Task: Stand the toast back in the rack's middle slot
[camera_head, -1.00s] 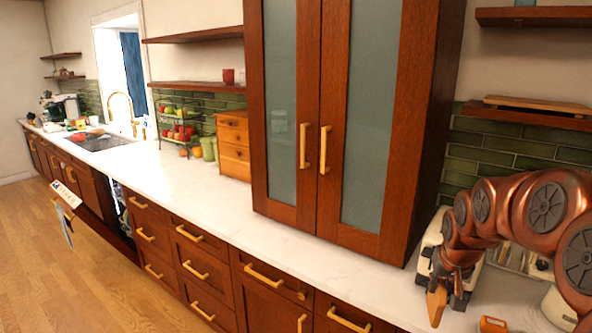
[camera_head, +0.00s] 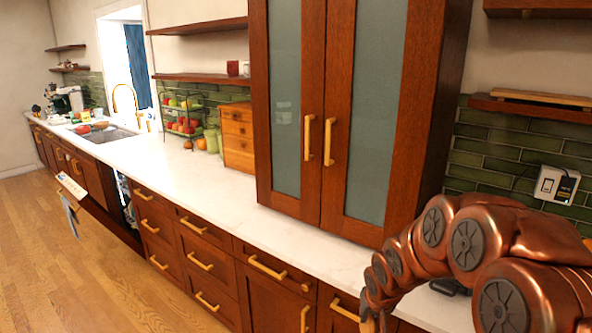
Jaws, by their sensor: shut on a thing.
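The toast and the rack are not in sight in the camera_head view. My copper arm fills the lower right and bends down to the bottom edge of the picture. Its end runs out of the frame there, so my gripper and what it holds cannot be seen.
A dark object (camera_head: 450,287) shows partly behind my arm. A wall outlet (camera_head: 556,185) is at right.

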